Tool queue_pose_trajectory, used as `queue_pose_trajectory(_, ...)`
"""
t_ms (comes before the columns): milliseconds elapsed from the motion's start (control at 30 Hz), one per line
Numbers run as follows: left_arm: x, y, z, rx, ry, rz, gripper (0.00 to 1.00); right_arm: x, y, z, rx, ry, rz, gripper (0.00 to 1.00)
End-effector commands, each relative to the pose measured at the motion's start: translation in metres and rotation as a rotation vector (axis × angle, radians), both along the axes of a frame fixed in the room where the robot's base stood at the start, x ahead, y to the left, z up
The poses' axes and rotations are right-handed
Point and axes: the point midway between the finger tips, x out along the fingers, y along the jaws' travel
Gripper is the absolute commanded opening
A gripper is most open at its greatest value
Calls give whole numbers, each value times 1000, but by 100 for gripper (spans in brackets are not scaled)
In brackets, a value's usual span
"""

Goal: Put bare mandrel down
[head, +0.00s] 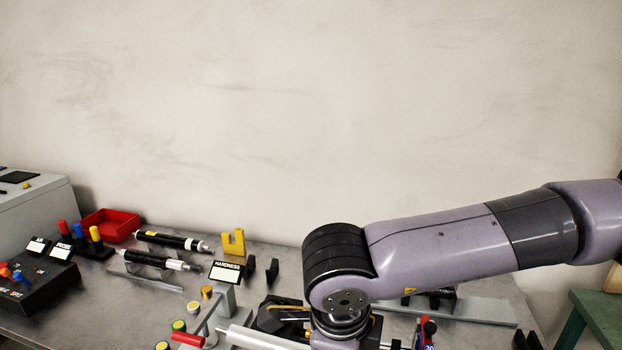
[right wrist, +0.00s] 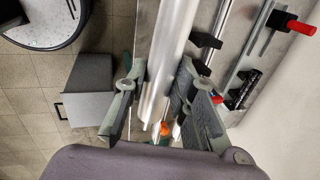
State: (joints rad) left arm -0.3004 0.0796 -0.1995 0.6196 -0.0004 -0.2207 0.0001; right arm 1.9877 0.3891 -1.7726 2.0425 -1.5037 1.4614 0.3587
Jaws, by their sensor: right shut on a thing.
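The bare mandrel is a smooth silver tube, seen in the right wrist view (right wrist: 172,45). My right gripper (right wrist: 163,85) has one finger on each side of it and is shut on it. In the head view a pale silver tube (head: 262,339), apparently the same mandrel, runs along the bottom edge to the lower end of my right arm. The right gripper's fingers are hidden there below the arm and the frame edge. I cannot tell whether the mandrel touches a support under it. My left gripper is not in view.
Two black rods with silver ends (head: 172,241) lie at the left by a yellow notched block (head: 233,242). A HARDNESS sign (head: 226,271), black upright holders (head: 272,270) and a red tray (head: 110,224) stand nearby.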

Motion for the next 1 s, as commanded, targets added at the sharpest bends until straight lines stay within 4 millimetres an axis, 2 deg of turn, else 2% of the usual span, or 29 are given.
queue_pose_trajectory(33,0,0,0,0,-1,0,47,1,-9,-2,4,1,82,0)
queue_pose_trajectory(300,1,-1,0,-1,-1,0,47,5,-41,-14,6,0,536,0)
queue_pose_trajectory(1000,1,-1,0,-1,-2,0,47,-3,-117,-44,6,2,1515,0)
